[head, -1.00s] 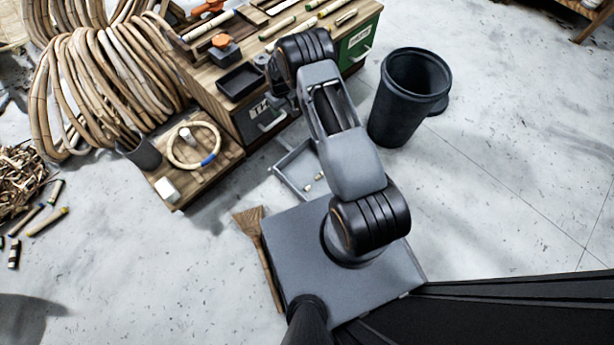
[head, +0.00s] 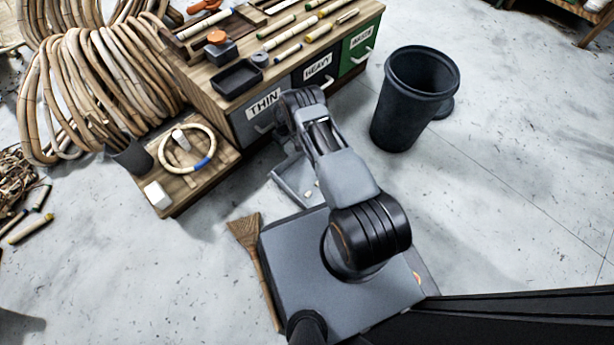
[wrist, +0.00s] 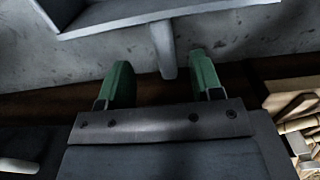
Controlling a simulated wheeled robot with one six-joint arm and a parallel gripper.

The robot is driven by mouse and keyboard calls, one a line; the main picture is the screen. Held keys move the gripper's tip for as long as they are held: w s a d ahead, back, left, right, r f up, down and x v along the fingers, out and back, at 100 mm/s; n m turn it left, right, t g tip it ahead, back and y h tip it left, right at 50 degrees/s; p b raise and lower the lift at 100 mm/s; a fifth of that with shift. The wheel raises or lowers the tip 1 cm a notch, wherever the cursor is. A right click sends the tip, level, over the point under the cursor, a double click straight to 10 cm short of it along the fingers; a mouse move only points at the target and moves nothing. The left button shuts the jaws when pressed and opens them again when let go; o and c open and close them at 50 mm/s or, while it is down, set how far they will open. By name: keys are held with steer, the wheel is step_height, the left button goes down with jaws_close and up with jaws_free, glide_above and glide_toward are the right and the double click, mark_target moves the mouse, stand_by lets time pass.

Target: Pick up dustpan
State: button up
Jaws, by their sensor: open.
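The grey dustpan (head: 288,186) lies on the floor beside my base in the head view, partly hidden by my arm, with small pale bits in it. In the wrist view the pan (wrist: 110,18) is at the top, and its short grey handle (wrist: 163,45) points down towards my gripper (wrist: 159,72). The two green fingers are apart, with the handle's end between them in the picture. I cannot tell how far above or below the handle they are. In the head view the fingers are hidden behind my arm.
A workbench (head: 225,85) with labelled drawers stands just behind the dustpan. A low wooden stand (head: 222,163) holds a rattan ring at left. A brush (head: 247,238) lies beside my base. A dark bin (head: 400,110) stands at right, with open floor beyond.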

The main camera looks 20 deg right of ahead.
mark_target(287, 151)
steer(key=shift+a+f+b, duration=0.15)
steer(key=shift+f+b, duration=1.5)
steer(key=shift+f, duration=1.05)
steer(key=shift+r, duration=0.1)
steer(key=shift+c, duration=0.4)
jaws_close()
